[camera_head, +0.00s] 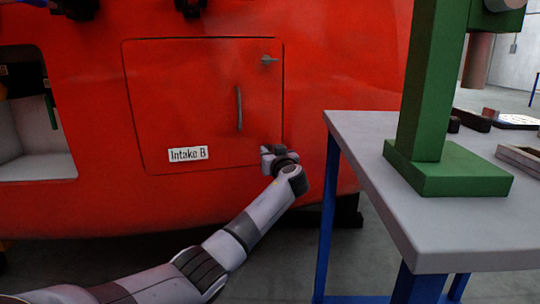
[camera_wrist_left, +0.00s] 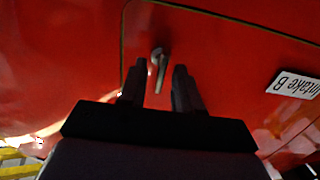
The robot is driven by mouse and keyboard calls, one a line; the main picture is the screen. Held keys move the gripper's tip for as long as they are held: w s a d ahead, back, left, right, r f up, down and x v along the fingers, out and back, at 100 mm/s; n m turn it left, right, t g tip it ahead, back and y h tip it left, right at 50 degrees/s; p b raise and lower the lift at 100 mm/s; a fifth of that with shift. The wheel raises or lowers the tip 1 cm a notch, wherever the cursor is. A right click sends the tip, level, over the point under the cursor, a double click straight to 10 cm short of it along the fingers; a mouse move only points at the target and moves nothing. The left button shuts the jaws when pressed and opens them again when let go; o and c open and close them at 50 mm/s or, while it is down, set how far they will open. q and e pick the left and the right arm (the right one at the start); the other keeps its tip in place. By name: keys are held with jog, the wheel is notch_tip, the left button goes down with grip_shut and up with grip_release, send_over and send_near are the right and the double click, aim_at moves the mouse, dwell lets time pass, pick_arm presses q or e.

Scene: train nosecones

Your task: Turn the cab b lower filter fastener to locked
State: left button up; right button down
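The red hatch marked Intake B (camera_head: 200,95) is closed in the nosecone in the head view. My left gripper (camera_head: 266,152) is at its lower right corner and hides the lower fastener there. In the left wrist view the lower fastener (camera_wrist_left: 158,64) shows as a small grey lever with a round head. Its lever points down the picture, toward my gripper. My left gripper (camera_wrist_left: 156,88) is open, with one dark finger on each side of the lever's end. Gaps show between lever and fingers; contact cannot be made out. My right gripper is not in view.
The upper fastener (camera_head: 268,60) lies about level near the hatch's top right corner. A grey handle (camera_head: 239,108) stands on the hatch. A grey table (camera_head: 360,135) with blue legs and a green stand (camera_head: 430,100) is to the right. An open recess (camera_head: 45,150) is at left.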

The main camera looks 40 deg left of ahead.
pick_arm(q)
jog(key=shift+w+a, duration=0.3)
jog(key=shift+a, duration=0.3)
grip_shut()
